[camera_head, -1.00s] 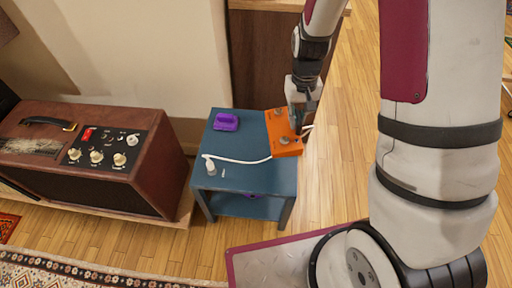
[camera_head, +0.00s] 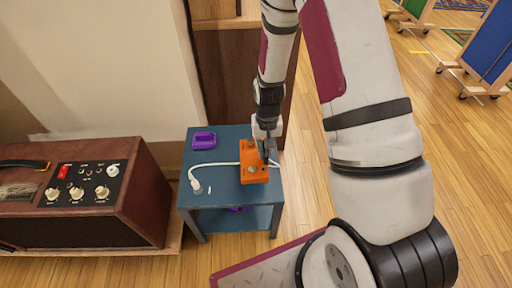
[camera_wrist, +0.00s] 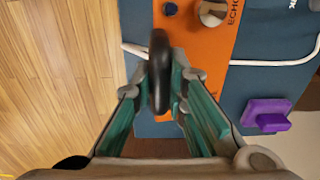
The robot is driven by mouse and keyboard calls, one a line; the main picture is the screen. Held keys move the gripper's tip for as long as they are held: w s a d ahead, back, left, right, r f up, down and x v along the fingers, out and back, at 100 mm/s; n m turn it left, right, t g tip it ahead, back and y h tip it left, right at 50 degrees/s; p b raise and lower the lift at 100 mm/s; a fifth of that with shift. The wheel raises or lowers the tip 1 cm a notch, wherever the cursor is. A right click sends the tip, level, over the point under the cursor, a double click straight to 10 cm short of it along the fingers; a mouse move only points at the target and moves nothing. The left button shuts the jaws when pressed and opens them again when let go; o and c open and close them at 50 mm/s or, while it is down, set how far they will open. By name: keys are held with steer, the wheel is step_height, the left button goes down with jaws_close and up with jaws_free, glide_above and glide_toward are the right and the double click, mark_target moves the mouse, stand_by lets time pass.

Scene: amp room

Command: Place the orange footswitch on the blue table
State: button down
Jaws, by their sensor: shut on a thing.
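The orange footswitch (camera_head: 254,176) is over the right part of the blue table's (camera_head: 222,189) top. I cannot tell if it touches the top or hangs slightly above it. My gripper (camera_head: 267,154) reaches down to its right side and is shut on it. In the wrist view, the footswitch (camera_wrist: 202,48), with a silver knob and lettering, lies beside and beyond the fingertips of my gripper (camera_wrist: 165,75).
A purple object (camera_head: 204,140) sits at the table's back left. A white cable with a white plug (camera_head: 195,184) lies across the top. A brown amplifier (camera_head: 125,205) stands left of the table. Wooden floor is open to the right; wheeled panels (camera_head: 485,50) stand farther off.

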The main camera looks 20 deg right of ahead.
mark_target(249, 156)
steer(key=w, duration=0.4)
steer(key=shift+w+a+f+b, duration=0.2)
steer(key=shift+w+a+b, duration=0.15)
steer(key=shift+a+b, duration=0.05)
steer(key=f, duration=0.1)
steer(key=f+b, duration=0.1)
steer(key=f, duration=0.1)
steer(key=shift+w+f+b, duration=0.3)
steer(key=shift+b, duration=0.05)
steer(key=c, duration=1.6)
jaws_free()
steer(key=shift+r, duration=0.1)
